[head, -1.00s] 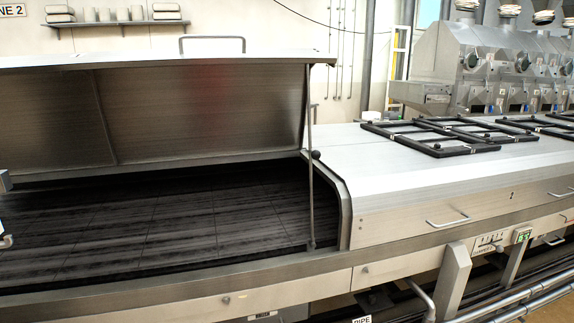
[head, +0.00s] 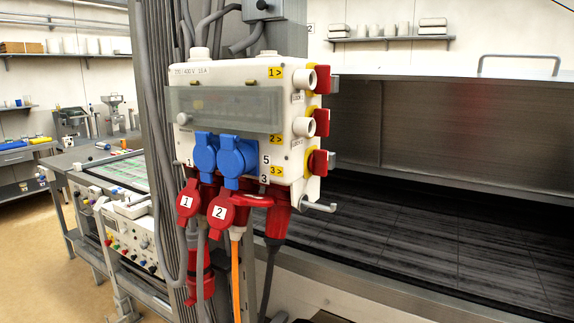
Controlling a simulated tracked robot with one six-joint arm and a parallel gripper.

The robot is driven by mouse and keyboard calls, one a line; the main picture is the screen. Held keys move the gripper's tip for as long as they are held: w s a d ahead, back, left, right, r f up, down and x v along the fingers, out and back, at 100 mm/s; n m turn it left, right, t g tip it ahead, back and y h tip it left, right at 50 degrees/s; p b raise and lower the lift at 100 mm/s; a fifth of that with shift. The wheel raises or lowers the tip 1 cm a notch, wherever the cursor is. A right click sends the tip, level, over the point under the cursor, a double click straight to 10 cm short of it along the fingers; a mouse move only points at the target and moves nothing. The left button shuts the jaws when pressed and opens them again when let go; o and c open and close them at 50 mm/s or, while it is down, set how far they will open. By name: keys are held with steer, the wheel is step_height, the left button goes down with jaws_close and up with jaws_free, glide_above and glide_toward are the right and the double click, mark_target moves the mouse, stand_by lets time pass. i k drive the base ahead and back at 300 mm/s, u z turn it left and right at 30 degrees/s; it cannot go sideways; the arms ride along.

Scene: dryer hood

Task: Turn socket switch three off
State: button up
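A white socket box (head: 232,75) hangs on a grey post in the middle of the head view. Yellow labels 1, 2 and 3 run down its right edge. Beside label 3 (head: 277,171), the lowest red switch (head: 318,162) sits on a yellow base on the box's right side. The middle red switch (head: 321,122) and top red switch (head: 323,79) are above it. I see the switches from the side, so I cannot tell their settings. My gripper is not in view.
Blue sockets (head: 238,156) and red plugs (head: 228,208) with hanging cables crowd the box's lower front. A grey hook (head: 320,207) sticks out below the switches. The open steel dryer hood (head: 450,120) stands behind at the right. A workbench (head: 75,158) stands at the left.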

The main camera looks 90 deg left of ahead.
mark_target(318, 160)
steer(key=u, duration=2.95)
steer(key=i, duration=1)
steer(key=u, duration=0.35)
